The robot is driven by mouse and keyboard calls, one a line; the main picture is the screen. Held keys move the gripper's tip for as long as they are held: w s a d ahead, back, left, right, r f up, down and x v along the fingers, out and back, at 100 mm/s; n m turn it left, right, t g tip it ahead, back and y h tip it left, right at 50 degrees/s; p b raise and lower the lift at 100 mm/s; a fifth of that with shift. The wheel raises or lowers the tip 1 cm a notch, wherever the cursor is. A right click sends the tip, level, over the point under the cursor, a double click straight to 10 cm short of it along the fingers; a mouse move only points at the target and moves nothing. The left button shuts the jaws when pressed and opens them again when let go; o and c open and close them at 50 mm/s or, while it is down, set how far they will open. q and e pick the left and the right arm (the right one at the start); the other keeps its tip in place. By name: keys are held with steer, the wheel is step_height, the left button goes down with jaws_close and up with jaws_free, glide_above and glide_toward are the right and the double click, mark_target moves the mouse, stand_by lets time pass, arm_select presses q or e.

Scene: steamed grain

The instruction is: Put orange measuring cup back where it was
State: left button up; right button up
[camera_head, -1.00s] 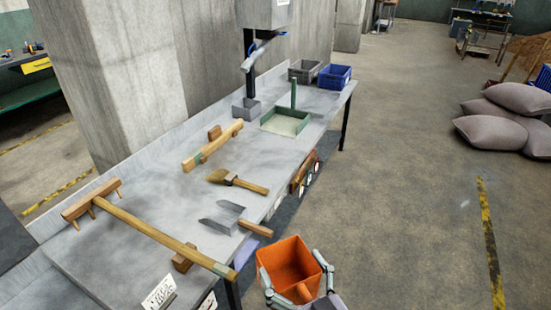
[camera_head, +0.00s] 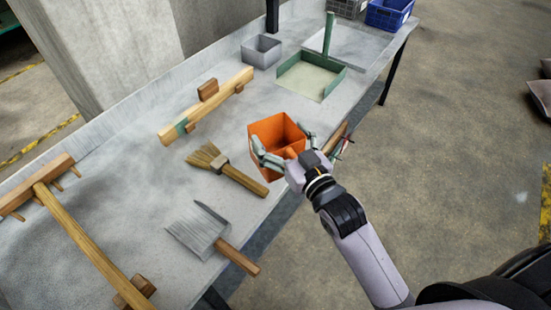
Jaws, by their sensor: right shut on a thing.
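The orange measuring cup (camera_head: 268,131) is a square, open box at the front edge of the grey workbench, between the brush and the green-rimmed tray. My right gripper (camera_head: 285,148) is shut on the cup from its near right side, one finger on each side. I cannot tell whether the cup touches the bench or hangs just above it. The cup's near right part is partly hidden by the fingers. My left gripper is not in view.
The workbench (camera_head: 130,185) holds a brush (camera_head: 225,165), a flat metal scraper (camera_head: 200,232), a wooden rake (camera_head: 70,225), a wooden bar (camera_head: 205,108), a grey box (camera_head: 261,51) and a green-rimmed tray (camera_head: 293,83). A blue crate (camera_head: 388,14) stands at the far end.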

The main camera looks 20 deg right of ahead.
steer(key=w+d+r+y+b, duration=0.15)
steer(key=w+b, duration=0.25)
steer(key=w, duration=0.4)
steer(key=w+d+r+h+b, duration=0.1)
steer(key=w+d+r+b, duration=0.15)
steer(key=w, duration=0.55)
arm_select(q)
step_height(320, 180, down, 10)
steer(key=b, duration=0.1)
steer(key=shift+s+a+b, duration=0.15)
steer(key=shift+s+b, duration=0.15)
steer(key=shift+b, duration=0.1)
arm_select(e)
step_height(320, 180, down, 20)
steer(key=shift+n, duration=0.3)
steer(key=shift+s+f, duration=0.1)
steer(key=shift+f, duration=0.1)
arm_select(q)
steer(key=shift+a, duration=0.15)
arm_select(e)
steer(key=o, duration=1.8)
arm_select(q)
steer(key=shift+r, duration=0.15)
arm_select(e)
steer(key=v, duration=1.2)
steer(key=shift+d, duration=0.1)
